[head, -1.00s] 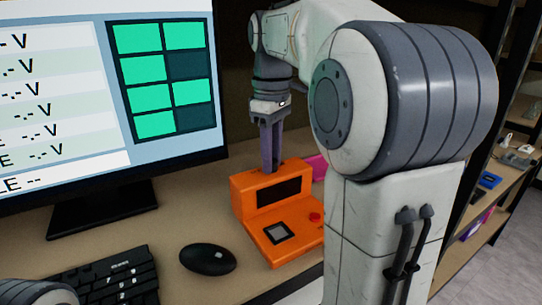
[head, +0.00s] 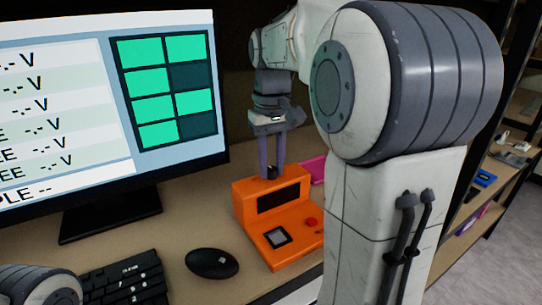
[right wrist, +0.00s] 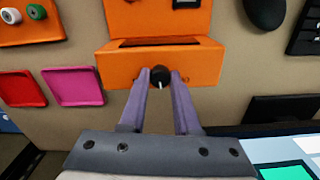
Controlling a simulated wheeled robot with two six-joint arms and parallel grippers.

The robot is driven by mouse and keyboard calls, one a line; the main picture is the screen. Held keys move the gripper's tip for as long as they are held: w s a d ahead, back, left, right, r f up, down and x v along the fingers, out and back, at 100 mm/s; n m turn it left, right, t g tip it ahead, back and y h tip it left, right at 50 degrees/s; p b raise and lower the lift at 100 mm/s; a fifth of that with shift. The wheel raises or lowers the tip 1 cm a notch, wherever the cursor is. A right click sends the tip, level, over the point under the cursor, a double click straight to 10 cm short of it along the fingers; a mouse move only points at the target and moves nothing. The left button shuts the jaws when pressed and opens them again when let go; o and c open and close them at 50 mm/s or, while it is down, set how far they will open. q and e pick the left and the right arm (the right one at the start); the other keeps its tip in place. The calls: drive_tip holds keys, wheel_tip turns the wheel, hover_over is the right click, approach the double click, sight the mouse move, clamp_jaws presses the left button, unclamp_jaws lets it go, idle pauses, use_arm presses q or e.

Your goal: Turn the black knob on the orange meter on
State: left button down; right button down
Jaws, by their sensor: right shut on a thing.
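The orange meter (head: 255,222) stands on the desk in the head view, with a dark display, a square dark button and a red button. It also shows in the right wrist view (right wrist: 120,66). The black knob (right wrist: 159,76) sits on the meter's top, with a white mark pointing toward my gripper. My right gripper (head: 271,172) reaches down from above, its purple fingers on both sides of the knob. In the right wrist view the right gripper (right wrist: 160,80) is closed around the knob. Only part of my left arm shows at the lower left; its gripper is out of view.
A monitor (head: 60,110) stands to the left of the meter. A black mouse (head: 211,263) and keyboard (head: 125,280) lie in front of it. A pink tray (right wrist: 72,86) and a red tray (right wrist: 20,89) lie beside the meter. A shelf is at the right.

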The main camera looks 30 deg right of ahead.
drive_tip(key=m+p, duration=0.1)
drive_tip(key=m, duration=0.1)
drive_tip(key=m+p, duration=0.1)
drive_tip(key=m, duration=0.1)
drive_tip(key=shift+r+m, duration=0.2)
drive_tip(key=shift+m, duration=0.1)
drive_tip(key=shift+f+m+p, duration=0.1)
drive_tip(key=shift+m+p, duration=1)
drive_tip(key=shift+m, duration=0.9)
drive_tip(key=c, duration=0.6)
unclamp_jaws()
drive_tip(key=shift+f, duration=0.1)
